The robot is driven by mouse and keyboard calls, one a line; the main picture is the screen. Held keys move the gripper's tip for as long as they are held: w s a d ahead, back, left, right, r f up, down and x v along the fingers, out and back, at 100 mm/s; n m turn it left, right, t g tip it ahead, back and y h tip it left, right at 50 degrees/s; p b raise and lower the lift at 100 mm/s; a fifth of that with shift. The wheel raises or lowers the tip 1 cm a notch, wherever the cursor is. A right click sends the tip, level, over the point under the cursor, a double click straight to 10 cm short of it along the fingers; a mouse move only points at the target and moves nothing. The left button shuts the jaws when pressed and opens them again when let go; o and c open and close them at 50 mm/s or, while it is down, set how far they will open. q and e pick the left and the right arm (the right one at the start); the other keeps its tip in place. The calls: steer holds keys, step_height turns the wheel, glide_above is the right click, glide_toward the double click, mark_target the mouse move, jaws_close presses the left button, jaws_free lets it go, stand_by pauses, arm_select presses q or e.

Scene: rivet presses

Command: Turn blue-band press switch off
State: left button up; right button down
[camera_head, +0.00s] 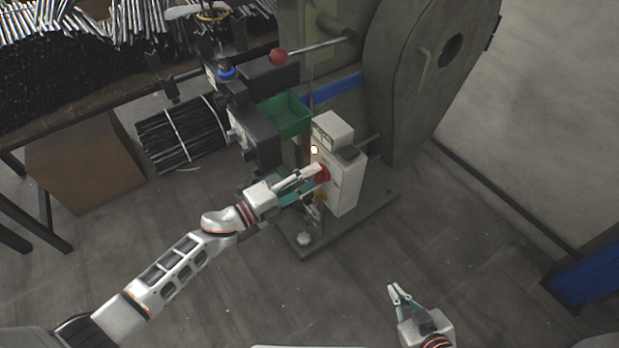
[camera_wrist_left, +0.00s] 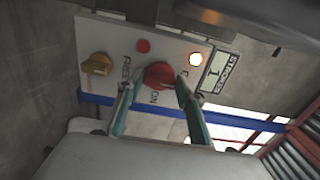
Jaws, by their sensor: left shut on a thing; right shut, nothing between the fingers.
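The press with the blue band (camera_head: 332,88) stands at the upper middle in the head view. Its pale control box (camera_head: 346,180) is mounted low on its front. The red rotary switch (camera_head: 322,173) is on the box's panel and also shows in the left wrist view (camera_wrist_left: 158,75), with "ON" lettering beside it. My left gripper (camera_head: 316,175) is shut on the red switch, one finger on each side in the wrist view (camera_wrist_left: 157,92). A lamp (camera_wrist_left: 196,59) glows on the panel. My right gripper (camera_head: 396,289) is shut and empty over the floor at lower right.
A yellow knob (camera_wrist_left: 97,64), a small red button (camera_wrist_left: 143,46) and a small display (camera_wrist_left: 217,71) share the panel. A rod-laden table stands upper left. Floor at lower middle is clear.

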arm_select(q)
steer(key=o, duration=1.1)
steer(key=v, duration=1.2)
arm_select(e)
steer(key=shift+w+r, duration=0.15)
steer(key=shift+w, duration=0.1)
arm_select(q)
steer(key=s+a+f+n+y+p, duration=0.1)
steer(key=s+a+f+n+y, duration=0.2)
steer(key=s+n, duration=0.3)
steer(key=s+a+f+n+y+p, duration=0.1)
steer(key=s+a+f+n+y, duration=0.2)
steer(key=n, duration=0.7)
steer(key=s+a+f+n+y+p, duration=0.1)
steer(key=s+a+f+n+y, duration=0.2)
steer(key=s+n+y, duration=0.3)
steer(key=shift+s+a+f+n+p, duration=0.1)
steer(key=shift+s+f+n+p, duration=0.15)
steer(key=shift+s+n, duration=0.4)
steer(key=shift+s+a+f+n+p, duration=0.15)
steer(key=shift+s+f+n, duration=0.3)
steer(key=shift+s, duration=0.3)
arm_select(e)
steer(key=shift+s+a+r, duration=0.2)
steer(key=shift+r, duration=0.4)
steer(key=shift+s+a+r, duration=0.2)
steer(key=shift+r, duration=0.35)
